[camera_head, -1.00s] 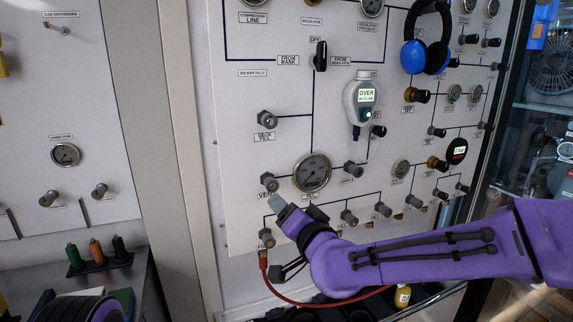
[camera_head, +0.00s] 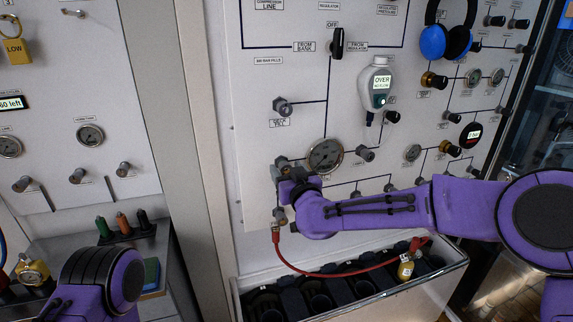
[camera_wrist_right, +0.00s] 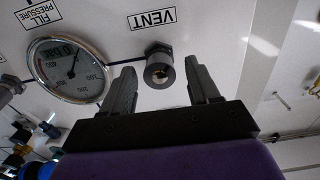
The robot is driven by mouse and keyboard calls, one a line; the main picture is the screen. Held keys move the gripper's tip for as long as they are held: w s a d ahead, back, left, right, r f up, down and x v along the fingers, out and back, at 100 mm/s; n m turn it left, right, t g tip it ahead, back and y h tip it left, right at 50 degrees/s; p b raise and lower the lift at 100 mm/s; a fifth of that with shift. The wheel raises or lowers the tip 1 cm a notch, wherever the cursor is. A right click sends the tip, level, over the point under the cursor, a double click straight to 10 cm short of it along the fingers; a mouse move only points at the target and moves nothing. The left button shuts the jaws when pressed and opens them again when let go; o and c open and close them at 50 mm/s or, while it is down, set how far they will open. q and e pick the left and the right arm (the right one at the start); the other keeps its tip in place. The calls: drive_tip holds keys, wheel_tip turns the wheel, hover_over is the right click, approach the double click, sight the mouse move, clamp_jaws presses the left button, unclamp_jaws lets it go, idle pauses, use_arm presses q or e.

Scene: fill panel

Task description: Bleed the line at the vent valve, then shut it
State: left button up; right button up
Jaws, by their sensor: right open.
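The vent valve (camera_head: 281,162) is a dark knob on the pale panel, left of the fill pressure gauge (camera_head: 325,156). In the right wrist view the valve (camera_wrist_right: 158,70) stands below its VENT label (camera_wrist_right: 153,18), which appears upside down. My right gripper (camera_wrist_right: 162,92) is open, its two fingers on either side of the valve's front in that view. I see no clear contact. In the head view my right gripper (camera_head: 285,177) is just below the valve and partly hides it. The gauge (camera_wrist_right: 68,70) shows "0 bar". Of my left arm, only a purple link shows at lower left.
Other knobs and gauges surround the valve. A handheld meter (camera_head: 377,87) reading "OVER" is on the panel.

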drive_tip(key=c, duration=1)
drive_tip(key=shift+c, duration=0.2)
drive_tip(key=shift+m+b, duration=0.3)
